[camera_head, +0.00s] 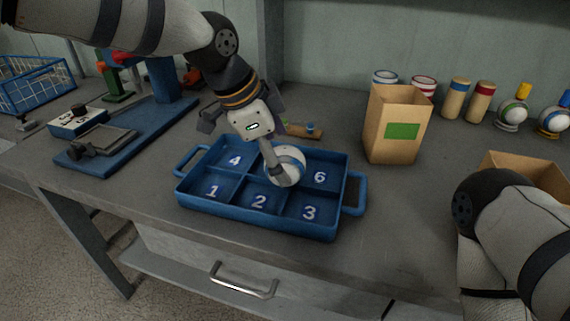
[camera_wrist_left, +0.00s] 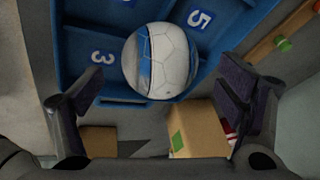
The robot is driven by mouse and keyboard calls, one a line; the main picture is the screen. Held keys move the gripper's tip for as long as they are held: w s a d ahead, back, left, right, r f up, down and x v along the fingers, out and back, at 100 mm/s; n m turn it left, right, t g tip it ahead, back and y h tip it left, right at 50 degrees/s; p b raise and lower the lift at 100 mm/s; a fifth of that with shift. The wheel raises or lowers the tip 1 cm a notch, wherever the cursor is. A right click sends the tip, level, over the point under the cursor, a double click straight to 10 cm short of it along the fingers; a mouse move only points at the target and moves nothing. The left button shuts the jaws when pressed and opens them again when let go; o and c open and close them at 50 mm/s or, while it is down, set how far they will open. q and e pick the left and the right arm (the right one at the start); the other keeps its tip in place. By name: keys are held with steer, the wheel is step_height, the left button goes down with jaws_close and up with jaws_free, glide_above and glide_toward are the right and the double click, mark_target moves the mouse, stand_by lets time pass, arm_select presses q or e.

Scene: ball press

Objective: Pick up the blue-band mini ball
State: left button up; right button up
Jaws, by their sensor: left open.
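In the left wrist view the ball (camera_wrist_left: 172,60) shows between the two spread fingers of the left gripper (camera_wrist_left: 158,90). Whether either finger touches it, I cannot tell. My right gripper is not in view; only part of that arm shows at the right.
A tall cardboard box (camera_head: 396,125) with a green label stands right of the tray, before several cans and bottles. A blue-based press (camera_head: 130,130) stands left. An open cardboard box (camera_head: 525,170) lies right. Table in front of the tall box is clear.

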arm_select(q)
steer(key=f, duration=0.3)
steer(key=shift+w+d+f, duration=0.15)
steer(key=shift+w+d, duration=0.05)
steer(key=shift+w, duration=0.1)
steer(key=shift+w+d+f, duration=0.15)
steer(key=shift+d+f, duration=0.05)
steer(key=shift+f, duration=0.1)
steer(key=c, duration=1.3)
